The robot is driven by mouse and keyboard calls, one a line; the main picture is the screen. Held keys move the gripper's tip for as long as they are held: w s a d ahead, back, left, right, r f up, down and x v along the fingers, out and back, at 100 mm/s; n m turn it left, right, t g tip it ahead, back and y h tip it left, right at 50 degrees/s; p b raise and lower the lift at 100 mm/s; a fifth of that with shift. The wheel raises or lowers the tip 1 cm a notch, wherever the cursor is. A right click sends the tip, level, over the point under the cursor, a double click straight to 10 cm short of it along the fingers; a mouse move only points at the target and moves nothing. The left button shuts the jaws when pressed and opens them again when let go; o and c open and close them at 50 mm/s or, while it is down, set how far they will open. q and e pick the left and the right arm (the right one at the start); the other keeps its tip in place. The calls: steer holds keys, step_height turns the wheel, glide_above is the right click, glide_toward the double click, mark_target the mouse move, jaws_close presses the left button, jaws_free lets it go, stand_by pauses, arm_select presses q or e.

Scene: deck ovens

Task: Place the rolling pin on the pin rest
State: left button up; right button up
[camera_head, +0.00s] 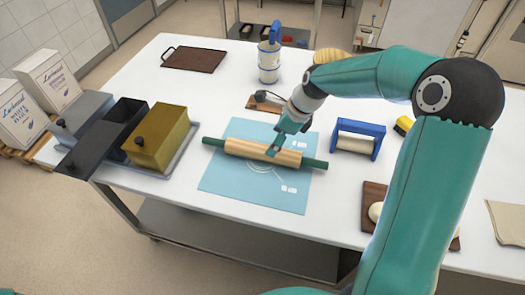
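The rolling pin (248,148) has a pale wooden barrel and green handles. It lies across a light blue mat (228,183) on the white table. My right gripper (276,149) is down at the barrel, a little right of its middle, with a fingertip over the wood. Whether its fingers are closed on the pin is hard to see. I cannot tell for sure which thing is the pin rest. A blue frame (372,128) with a pale roller-like part stands right of the mat. A low wooden block (258,104) with a dark piece lies behind the pin. My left gripper is not visible.
Left of the mat are a yellow lidded tin (162,139) and a dark open tin (100,134). A blue-handled canister (269,62) and a brown tray (194,59) stand at the back. A dark board (370,197) with dough is partly behind my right arm.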

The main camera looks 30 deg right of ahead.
mark_target(267, 147)
steer(key=shift+a+p+x, duration=0.2)
steer(key=shift+p+x, duration=0.55)
steer(key=shift+x, duration=2.6)
steer(key=shift+w+r, duration=0.1)
steer(key=shift+w, duration=0.1)
steer(key=shift+c, duration=0.2)
jaws_close()
